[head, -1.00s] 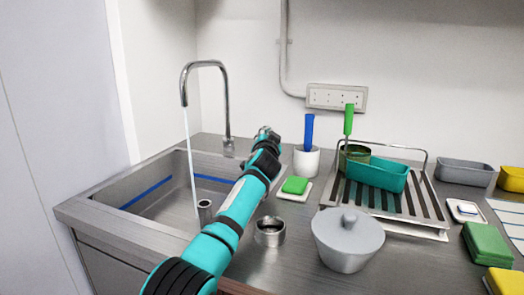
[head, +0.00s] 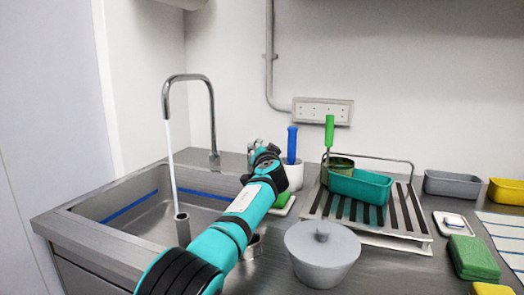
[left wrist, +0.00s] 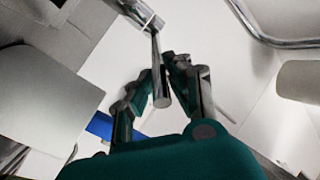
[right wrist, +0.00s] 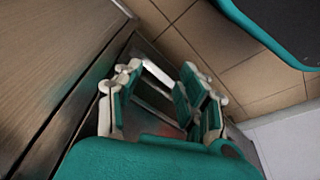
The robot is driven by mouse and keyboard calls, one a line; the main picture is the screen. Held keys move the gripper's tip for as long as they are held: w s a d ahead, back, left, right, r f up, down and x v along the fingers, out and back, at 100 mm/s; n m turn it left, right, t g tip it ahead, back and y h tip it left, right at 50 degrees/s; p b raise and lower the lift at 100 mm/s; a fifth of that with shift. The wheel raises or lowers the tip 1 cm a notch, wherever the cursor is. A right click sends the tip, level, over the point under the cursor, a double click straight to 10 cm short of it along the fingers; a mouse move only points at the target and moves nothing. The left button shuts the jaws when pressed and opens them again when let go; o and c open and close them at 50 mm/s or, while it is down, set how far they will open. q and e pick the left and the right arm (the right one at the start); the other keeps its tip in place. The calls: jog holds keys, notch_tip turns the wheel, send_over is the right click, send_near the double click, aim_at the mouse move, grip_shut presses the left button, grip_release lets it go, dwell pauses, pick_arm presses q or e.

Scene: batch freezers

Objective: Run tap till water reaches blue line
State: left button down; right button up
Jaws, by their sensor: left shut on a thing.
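The tap (head: 212,120) arches over the metal sink (head: 85,232), and a thin stream of water (head: 172,165) falls from its spout. A blue line (head: 130,208) runs along the sink's inner walls. The water surface cannot be made out. A short grey upright pipe (head: 182,230) stands in the basin. My left gripper (head: 262,147) is beside the tap's base. In the left wrist view its fingers (left wrist: 165,72) are shut on the metal tap lever (left wrist: 160,97). My right gripper (right wrist: 156,75) is open and empty, low beside a wooden front.
A white pot with a blue-handled brush (head: 292,145) and a green sponge (head: 282,200) are close to my left gripper. A lidded grey bowl (head: 322,258), a drying rack (head: 320,203) and a teal tub (head: 360,186) occupy the counter to the right.

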pick_arm(q)
jog(key=shift+d+f, duration=0.25)
jog(key=shift+f, duration=0.3)
jog(key=c, duration=1.6)
grip_release()
jog(key=shift+s+r, duration=0.1)
jog(key=shift+o, duration=1.4)
jog(key=shift+s+d+r, duration=0.1)
jog(key=shift+r, duration=0.05)
jog(key=shift+o, duration=0.2)
jog(key=shift+r, duration=0.15)
